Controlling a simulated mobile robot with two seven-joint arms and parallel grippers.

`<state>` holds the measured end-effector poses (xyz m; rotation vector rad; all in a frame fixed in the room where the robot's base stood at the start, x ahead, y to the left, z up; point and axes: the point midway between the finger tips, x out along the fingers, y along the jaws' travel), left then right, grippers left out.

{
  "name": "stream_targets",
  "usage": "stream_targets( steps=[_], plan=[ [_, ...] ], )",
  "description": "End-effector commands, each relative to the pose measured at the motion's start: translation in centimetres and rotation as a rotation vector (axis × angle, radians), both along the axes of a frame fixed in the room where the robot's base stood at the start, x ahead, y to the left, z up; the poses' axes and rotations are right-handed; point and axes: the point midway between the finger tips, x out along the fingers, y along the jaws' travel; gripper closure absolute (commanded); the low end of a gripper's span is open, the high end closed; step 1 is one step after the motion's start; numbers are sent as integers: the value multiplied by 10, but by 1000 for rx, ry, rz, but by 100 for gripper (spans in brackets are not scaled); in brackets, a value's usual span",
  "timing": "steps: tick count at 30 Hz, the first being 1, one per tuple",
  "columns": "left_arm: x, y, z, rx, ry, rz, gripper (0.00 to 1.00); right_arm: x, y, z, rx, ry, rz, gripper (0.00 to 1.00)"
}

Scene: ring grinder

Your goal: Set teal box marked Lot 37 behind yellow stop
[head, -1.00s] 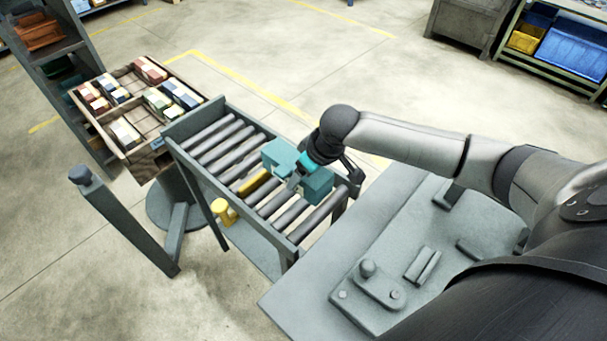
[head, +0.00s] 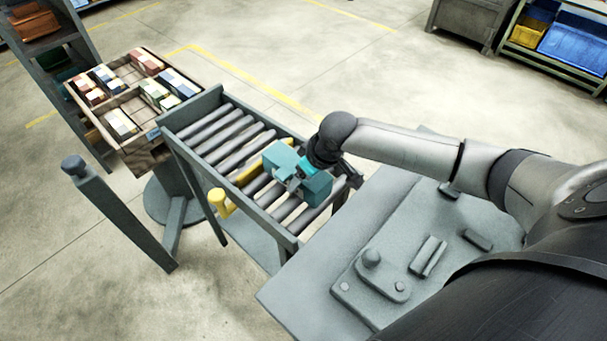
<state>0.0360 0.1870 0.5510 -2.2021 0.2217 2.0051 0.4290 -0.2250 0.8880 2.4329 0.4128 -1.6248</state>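The teal box (head: 318,188) is over the rollers of the roller conveyor (head: 222,134), at its near right part. My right gripper (head: 293,181) comes down across the middle of the box and appears shut on it. The fingertips are partly hidden, and I cannot tell whether the box touches the rollers. No lot marking is readable. The yellow stop (head: 247,176) is a bar across the rollers, just left of the box, with a yellow knob (head: 218,200) at the conveyor's front side. My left gripper is not in view.
A wooden tray (head: 159,133) with several small coloured boxes stands beyond the conveyor's far left end. A grey post (head: 115,210) stands in front. A grey table (head: 300,297) with fixtures adjoins the conveyor's right end. Shelving stands at the back.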

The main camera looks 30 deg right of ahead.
Motion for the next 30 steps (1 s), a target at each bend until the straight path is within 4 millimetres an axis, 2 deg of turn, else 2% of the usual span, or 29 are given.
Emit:
stream_targets(
  steps=[25, 26, 30],
  plan=[
    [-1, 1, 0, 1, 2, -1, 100, 1, 1, -7, 2, -2, 0, 79],
    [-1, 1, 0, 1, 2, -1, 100, 1, 1, -6, 2, -3, 0, 21],
    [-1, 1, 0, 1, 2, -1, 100, 0, 0, -6, 1, -2, 0, 5]
  ],
)
